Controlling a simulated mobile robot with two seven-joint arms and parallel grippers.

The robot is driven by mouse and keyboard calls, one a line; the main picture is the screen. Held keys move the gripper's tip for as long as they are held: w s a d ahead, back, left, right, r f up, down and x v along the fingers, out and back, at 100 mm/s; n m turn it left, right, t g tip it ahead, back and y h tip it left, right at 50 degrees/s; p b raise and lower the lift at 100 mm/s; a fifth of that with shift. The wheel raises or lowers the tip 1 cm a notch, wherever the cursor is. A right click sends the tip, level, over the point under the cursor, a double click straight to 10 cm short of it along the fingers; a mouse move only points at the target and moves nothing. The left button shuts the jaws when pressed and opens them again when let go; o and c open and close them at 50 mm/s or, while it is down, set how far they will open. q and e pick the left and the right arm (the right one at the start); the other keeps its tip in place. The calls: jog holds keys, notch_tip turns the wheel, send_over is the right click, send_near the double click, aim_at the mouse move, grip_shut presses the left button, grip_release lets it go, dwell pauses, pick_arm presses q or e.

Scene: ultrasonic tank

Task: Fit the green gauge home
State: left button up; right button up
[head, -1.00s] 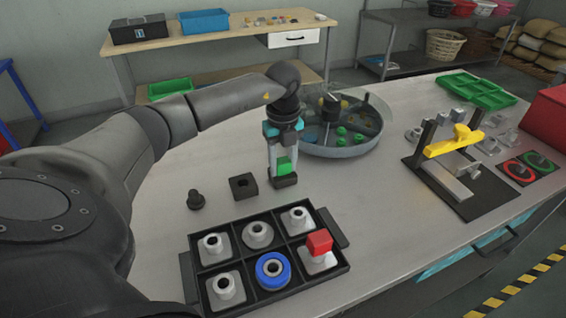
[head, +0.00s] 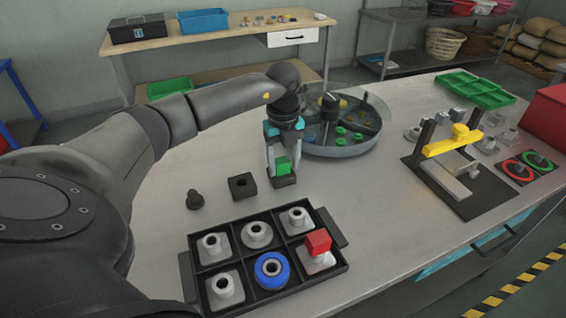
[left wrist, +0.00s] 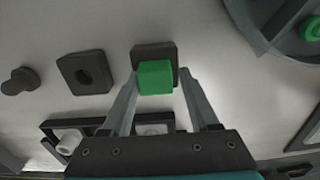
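The green gauge (head: 283,164) is a small bright green block. It stands upright at a dark square block (head: 285,181) on the bench; how deep it sits in it is hidden. In the left wrist view the green gauge (left wrist: 155,77) covers the near part of the dark block (left wrist: 153,52). My left gripper (head: 284,165) points down with one finger on each side of the gauge. In the left wrist view the fingers (left wrist: 159,80) look slightly apart from it, with a clearer gap on the right. My right gripper is not in view.
A second dark square block with a hole (head: 242,186) and a dark knob (head: 195,199) lie to the left. A black tray (head: 262,220) with several pale pieces, a blue ring and a red block is in front. A round tank (head: 345,150) stands close behind right.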

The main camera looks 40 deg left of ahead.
aim_at(283, 162)
pick_arm(q)
jog(key=shift+s+a+f, duration=0.15)
jog(key=shift+s+f, duration=0.15)
jog(key=shift+s, duration=0.15)
jog(key=r, duration=0.5)
jog(key=r+p, duration=0.1)
jog(key=r, duration=0.4)
jog(key=r+p, duration=0.1)
jog(key=r, duration=0.5)
jog(key=shift+w, duration=0.25)
